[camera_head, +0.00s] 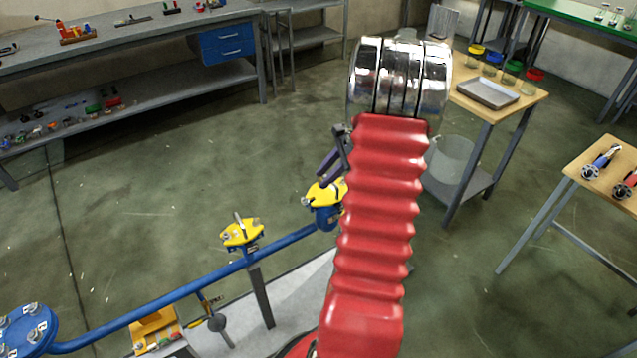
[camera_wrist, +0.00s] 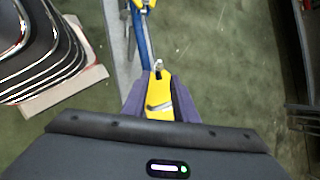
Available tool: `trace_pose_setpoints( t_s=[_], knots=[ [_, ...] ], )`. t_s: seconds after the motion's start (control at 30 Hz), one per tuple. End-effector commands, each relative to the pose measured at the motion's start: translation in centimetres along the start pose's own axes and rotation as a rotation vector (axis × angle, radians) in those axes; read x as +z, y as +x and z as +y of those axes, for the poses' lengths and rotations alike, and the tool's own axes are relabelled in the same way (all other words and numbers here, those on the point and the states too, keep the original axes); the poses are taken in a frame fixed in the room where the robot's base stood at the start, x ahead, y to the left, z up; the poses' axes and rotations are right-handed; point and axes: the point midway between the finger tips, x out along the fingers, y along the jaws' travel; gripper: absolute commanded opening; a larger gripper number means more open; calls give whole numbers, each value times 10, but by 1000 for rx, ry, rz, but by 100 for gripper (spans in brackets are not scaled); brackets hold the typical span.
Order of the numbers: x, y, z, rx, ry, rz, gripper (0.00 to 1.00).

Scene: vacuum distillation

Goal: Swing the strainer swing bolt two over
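A strainer (camera_head: 325,214) with a yellow cover and blue body sits on the blue pipe, partly hidden behind my red arm. Metal bolts show on its yellow cover, but I cannot tell which is swing bolt two. In the wrist view the yellow cover (camera_wrist: 160,98) lies between the two purple fingers, with a silvery bolt end (camera_wrist: 158,66) past its far tip and a grey metal piece across it. My gripper (camera_head: 329,168) is just above the strainer; in the wrist view its fingers (camera_wrist: 160,92) are apart, one on each side of the yellow. Contact cannot be made out.
A second yellow-topped fitting (camera_head: 242,233) stands on the blue pipe (camera_head: 175,296) to the left, and a blue flange (camera_head: 27,331) is at the pipe's left end. A wooden table with a tray (camera_head: 487,93) stands right. Open floor lies behind the pipe.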

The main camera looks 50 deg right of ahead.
Motion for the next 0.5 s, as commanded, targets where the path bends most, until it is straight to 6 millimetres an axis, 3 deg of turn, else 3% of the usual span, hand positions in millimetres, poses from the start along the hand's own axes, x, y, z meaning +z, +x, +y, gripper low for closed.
trace_pose_setpoints(
  t_s=[0.37, 0.5],
  knots=[
    [0, -6, 0, 0, 0, -1, 25],
    [5, -6, 0, 2, -14, 2, 15]
  ],
)
